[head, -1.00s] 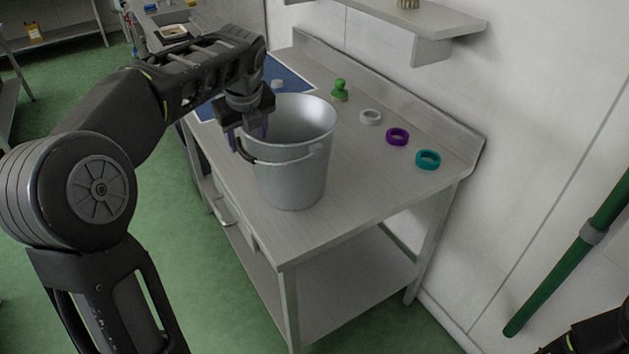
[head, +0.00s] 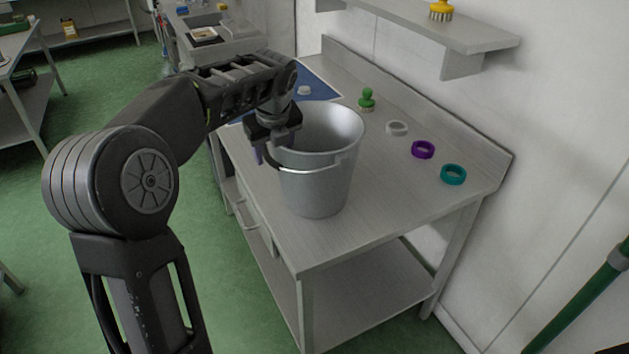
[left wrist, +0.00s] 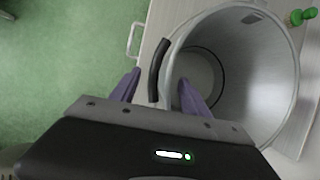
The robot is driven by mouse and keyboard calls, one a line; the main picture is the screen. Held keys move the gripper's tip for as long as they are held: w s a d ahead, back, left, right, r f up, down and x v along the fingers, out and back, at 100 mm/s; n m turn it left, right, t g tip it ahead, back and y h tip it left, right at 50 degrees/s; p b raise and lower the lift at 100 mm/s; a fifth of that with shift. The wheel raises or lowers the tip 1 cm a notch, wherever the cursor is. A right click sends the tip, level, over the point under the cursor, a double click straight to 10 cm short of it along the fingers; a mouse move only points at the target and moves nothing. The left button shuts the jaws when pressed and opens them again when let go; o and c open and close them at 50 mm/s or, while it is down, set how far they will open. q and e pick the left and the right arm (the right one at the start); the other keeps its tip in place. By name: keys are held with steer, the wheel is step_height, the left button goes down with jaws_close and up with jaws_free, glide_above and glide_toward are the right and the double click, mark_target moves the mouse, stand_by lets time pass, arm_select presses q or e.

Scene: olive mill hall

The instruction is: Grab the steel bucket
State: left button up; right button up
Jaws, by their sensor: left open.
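The steel bucket (head: 318,185) stands upright on the steel table, open at the top. Its dark handle grip (head: 272,157) hangs at the left side of the rim; the grip also shows in the left wrist view (left wrist: 158,70). My left gripper (head: 272,153) is above the bucket's left rim, pointing down. In the left wrist view its purple fingers (left wrist: 158,90) are spread, one outside the bucket and one over its inside, with the grip and rim between them. I cannot tell whether a finger touches the rim. My right gripper is not in view.
The steel table (head: 400,215) has a lower shelf. A green-handled brush (head: 367,100), a white ring (head: 397,128), a purple ring (head: 423,149) and a teal ring (head: 453,174) lie behind the bucket. A wall shelf (head: 440,28) hangs above. The table's front right is clear.

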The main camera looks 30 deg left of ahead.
arm_select(q)
steer(key=p+x, duration=0.1)
steer(key=x, duration=0.3)
steer(key=shift+w+a+f, duration=0.15)
steer(key=shift+a+f, duration=0.15)
steer(key=shift+c, duration=0.2)
jaws_close()
stand_by(0.4)
stand_by(0.8)
steer(key=shift+r, duration=0.1)
